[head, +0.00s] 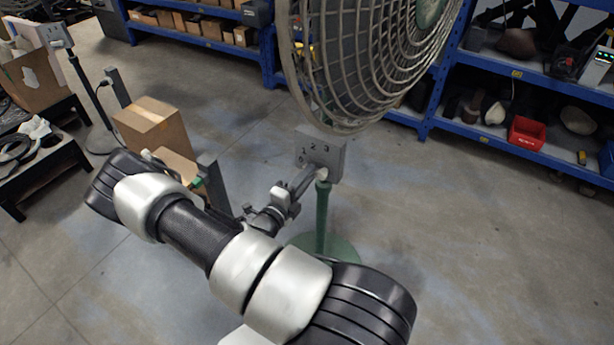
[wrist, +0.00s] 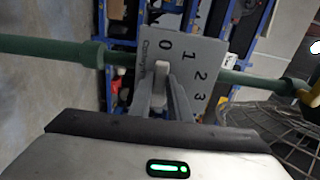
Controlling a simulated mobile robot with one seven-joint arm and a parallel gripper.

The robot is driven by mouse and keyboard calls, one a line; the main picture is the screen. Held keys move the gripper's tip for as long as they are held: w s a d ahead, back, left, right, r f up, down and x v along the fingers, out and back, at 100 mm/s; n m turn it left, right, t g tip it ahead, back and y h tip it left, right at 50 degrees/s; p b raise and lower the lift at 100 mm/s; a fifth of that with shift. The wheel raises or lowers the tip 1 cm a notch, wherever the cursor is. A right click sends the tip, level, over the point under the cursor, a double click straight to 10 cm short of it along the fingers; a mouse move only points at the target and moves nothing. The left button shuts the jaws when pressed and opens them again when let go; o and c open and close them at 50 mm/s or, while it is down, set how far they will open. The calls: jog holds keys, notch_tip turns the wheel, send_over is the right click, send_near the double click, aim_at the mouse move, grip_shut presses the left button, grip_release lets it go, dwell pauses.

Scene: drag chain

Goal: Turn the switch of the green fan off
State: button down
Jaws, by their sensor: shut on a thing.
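The green fan has a grey wire cage (head: 375,60), a green pole (head: 321,215) and a round green base. Its grey switch box (head: 333,152) sits on the pole and shows numbers 1, 2 and 3 in the head view. In the wrist view the switch plate (wrist: 190,45) shows 0, 1, 2 and 3. My gripper (head: 318,172) reaches the front of the box. In the wrist view my gripper (wrist: 164,84) is shut on the pale switch knob (wrist: 162,68). The knob's visible end lies near the 0; the fingers hide the rest.
Another grey switch box (head: 56,36) on a dark stand is at far left. Blue shelves (head: 480,125) with a red bin (head: 527,134) line the back. Floor to the right is clear.

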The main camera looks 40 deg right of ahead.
jog(key=c, duration=1.6)
grip_release()
jog(key=shift+c, duration=0.2)
jog(key=shift+a, duration=0.15)
jog(key=v, duration=1.7)
jog(key=shift+p, duration=0.3)
jog(key=shift+s+a+f, duration=0.1)
jog(key=shift+s+a, duration=0.05)
jog(key=shift+s, duration=0.05)
